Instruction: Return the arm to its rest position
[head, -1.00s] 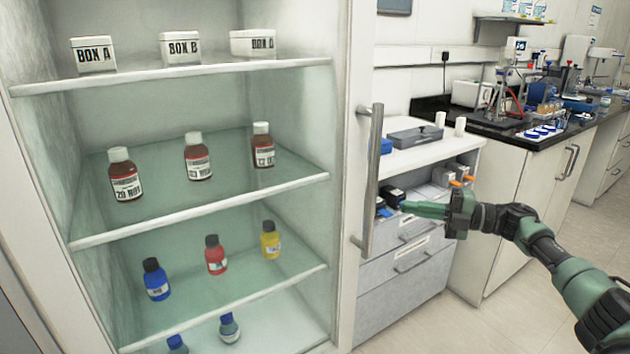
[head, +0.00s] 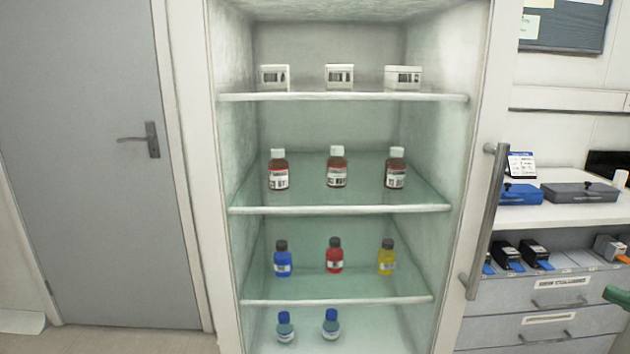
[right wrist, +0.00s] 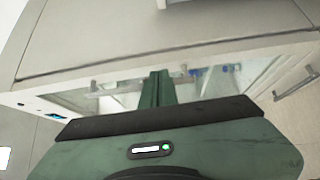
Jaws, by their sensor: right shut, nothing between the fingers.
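My right gripper (head: 617,295) shows only as a green tip at the right edge of the head view, in front of the drawer unit. In the right wrist view its two green fingers (right wrist: 157,88) are together with nothing between them. The fingers point toward a pale cabinet front with metal handles, and I cannot tell the gap. The rest of the right arm is out of the head view. My left gripper is in neither view.
An open cabinet (head: 340,97) holds white boxes, brown bottles and coloured bottles on its shelves. Its long handle (head: 487,220) sticks out at right. A drawer unit (head: 545,325) with blue and grey cases (head: 580,192) stands right of it. A grey door (head: 80,150) is at left.

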